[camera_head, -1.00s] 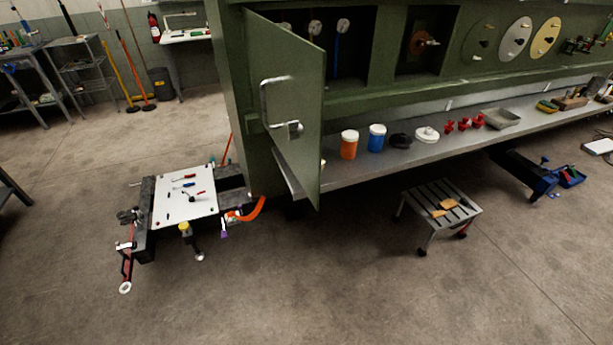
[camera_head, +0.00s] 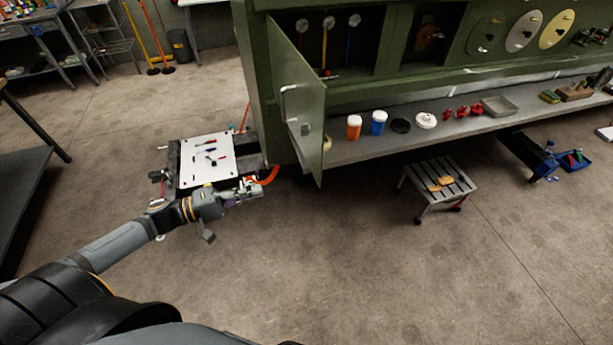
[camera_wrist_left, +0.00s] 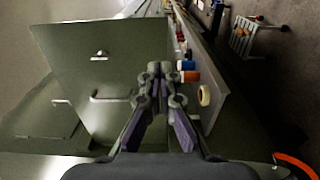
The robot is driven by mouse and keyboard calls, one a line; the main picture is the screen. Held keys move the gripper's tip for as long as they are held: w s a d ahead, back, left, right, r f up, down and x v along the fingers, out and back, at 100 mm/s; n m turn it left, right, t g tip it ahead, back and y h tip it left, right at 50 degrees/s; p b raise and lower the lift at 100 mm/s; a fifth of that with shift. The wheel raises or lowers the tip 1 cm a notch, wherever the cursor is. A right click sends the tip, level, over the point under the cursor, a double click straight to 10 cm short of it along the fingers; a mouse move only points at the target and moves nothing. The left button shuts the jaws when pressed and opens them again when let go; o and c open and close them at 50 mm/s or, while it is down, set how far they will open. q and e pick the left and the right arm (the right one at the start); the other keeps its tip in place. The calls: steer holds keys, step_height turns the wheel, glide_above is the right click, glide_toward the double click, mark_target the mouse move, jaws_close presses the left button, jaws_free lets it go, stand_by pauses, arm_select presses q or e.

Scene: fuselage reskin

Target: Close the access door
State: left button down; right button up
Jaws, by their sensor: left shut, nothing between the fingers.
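The access door (camera_head: 305,105) is a green panel standing open, swung out from the green fuselage section toward me. Its pale bar handle (camera_head: 287,100) is on the face turned to the left. In the left wrist view the door (camera_wrist_left: 75,60) fills the left and middle, with the handle (camera_wrist_left: 108,98) left of the fingers. My left gripper (camera_head: 258,188) is shut and empty, to the left of the door and lower in the picture. It also shows in the left wrist view (camera_wrist_left: 160,70), apart from the handle. My right gripper is in neither view.
A small cart with a white top (camera_head: 208,160) stands behind my left arm, close to the gripper. A long shelf (camera_head: 350,152) with orange and blue jars runs right of the door. A slatted step stool (camera_head: 437,187) stands in front. The middle floor is clear.

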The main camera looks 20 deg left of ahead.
arm_select(q)
steer(key=w+d+f+b, duration=0.1)
steer(key=w+d+b, duration=0.1)
steer(key=b, duration=0.4)
glide_toward(314, 175)
steer(key=x, duration=0.1)
steer(key=p+x, duration=0.1)
steer(key=x, duration=0.3)
steer(key=shift+d+r, duration=0.1)
steer(key=shift+r, duration=0.25)
steer(key=shift+w+d+p, duration=0.35)
steer(key=shift+d+p, duration=0.2)
steer(key=shift+p, duration=0.1)
steer(key=shift+w+d+f, duration=0.15)
steer(key=shift+d+f, duration=0.05)
steer(key=shift+f, duration=0.05)
